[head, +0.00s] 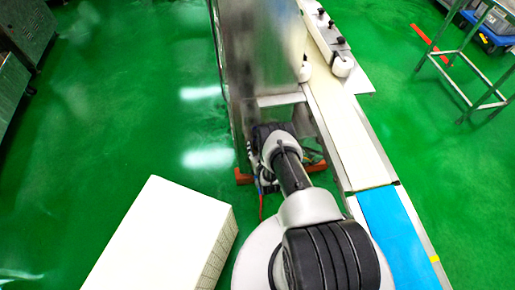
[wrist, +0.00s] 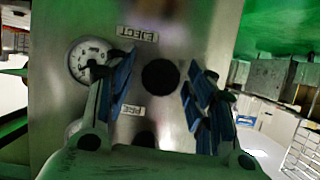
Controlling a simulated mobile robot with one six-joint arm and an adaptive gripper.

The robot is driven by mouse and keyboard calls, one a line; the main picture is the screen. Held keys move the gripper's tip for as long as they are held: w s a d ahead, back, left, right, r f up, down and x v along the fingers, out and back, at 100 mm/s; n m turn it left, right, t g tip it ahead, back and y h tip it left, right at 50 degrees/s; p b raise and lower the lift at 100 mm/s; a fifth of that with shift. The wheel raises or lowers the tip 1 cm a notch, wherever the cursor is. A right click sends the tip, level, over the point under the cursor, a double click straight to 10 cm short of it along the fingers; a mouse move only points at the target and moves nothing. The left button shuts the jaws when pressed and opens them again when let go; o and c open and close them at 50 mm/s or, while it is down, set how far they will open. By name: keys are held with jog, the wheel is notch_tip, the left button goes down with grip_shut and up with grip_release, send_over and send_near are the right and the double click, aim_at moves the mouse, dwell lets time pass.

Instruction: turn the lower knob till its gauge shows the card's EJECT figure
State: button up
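In the wrist view a black round knob (wrist: 160,76) sits on the steel panel (wrist: 190,25). A white gauge (wrist: 88,60) with a dial is left of it, partly covered by a finger; its reading is too small to tell. A label (wrist: 138,33) above the knob appears upside down and seems to read EJECT. A second label (wrist: 132,111) is below, with another dark knob (wrist: 145,138) and a gauge edge (wrist: 72,130) mostly hidden by my gripper. My gripper (wrist: 160,98) is open, its blue fingers on either side of the first knob, with no contact visible. No card is identifiable.
In the head view the steel machine (head: 262,60) stands ahead, hiding my gripper. A conveyor with a blue belt (head: 392,235) runs along its right. A white box-like block (head: 165,235) stands at front left. Green floor (head: 110,120) is clear at left; a metal frame stand (head: 468,100) is at right.

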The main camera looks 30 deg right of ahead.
jog(key=c, duration=1)
jog(key=shift+o, duration=0.2)
jog(key=n+h, duration=0.2)
jog(key=n, duration=0.1)
jog(key=shift+a+f+n+g+h, duration=0.1)
jog(key=shift+a+n+g+h, duration=0.15)
jog(key=shift+n+g+h, duration=0.15)
jog(key=n+h, duration=0.2)
jog(key=n, duration=0.1)
jog(key=shift+n, duration=0.3)
jog(key=o, duration=1.1)
jog(key=shift+c, duration=0.2)
